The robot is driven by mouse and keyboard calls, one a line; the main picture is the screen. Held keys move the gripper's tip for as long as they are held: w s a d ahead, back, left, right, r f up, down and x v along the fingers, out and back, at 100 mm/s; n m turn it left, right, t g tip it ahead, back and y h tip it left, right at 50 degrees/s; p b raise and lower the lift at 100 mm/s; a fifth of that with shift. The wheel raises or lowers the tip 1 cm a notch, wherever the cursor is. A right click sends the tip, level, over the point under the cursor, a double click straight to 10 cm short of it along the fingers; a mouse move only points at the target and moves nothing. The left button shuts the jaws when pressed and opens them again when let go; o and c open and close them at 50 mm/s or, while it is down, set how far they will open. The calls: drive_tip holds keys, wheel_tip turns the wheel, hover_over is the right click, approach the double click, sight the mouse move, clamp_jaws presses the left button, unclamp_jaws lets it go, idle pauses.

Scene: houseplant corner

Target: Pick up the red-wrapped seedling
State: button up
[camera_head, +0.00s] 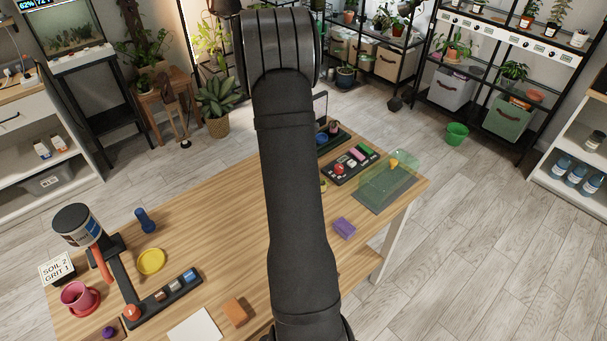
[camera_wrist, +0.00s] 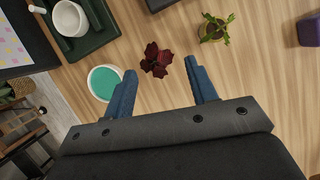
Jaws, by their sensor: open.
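In the wrist view, a dark red, several-lobed thing (camera_wrist: 156,60) stands on the wooden table between and just beyond my fingertips. It looks like the red seedling seen from above; its wrap cannot be made out. My gripper (camera_wrist: 161,68) is open and empty, its two blue fingers apart on either side of it, not visibly touching it. A small green-leaved plant in a yellowish pot (camera_wrist: 213,31) stands to its upper right. In the head view my arm hides the gripper and the red seedling.
A round white-rimmed teal dish (camera_wrist: 104,82) is close by my left finger. A dark green tray with a white bowl (camera_wrist: 70,18) is at upper left, a purple block (camera_wrist: 309,31) at upper right. A clear green dome (camera_head: 388,178) stands at the table's right end.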

drive_tip(key=shift+a+x, duration=0.1)
drive_tip(key=shift+x, duration=1.2)
drive_tip(key=shift+a+x, duration=0.15)
drive_tip(key=shift+x, duration=1.15)
drive_tip(key=shift+w, duration=0.15)
drive_tip(key=c, duration=1)
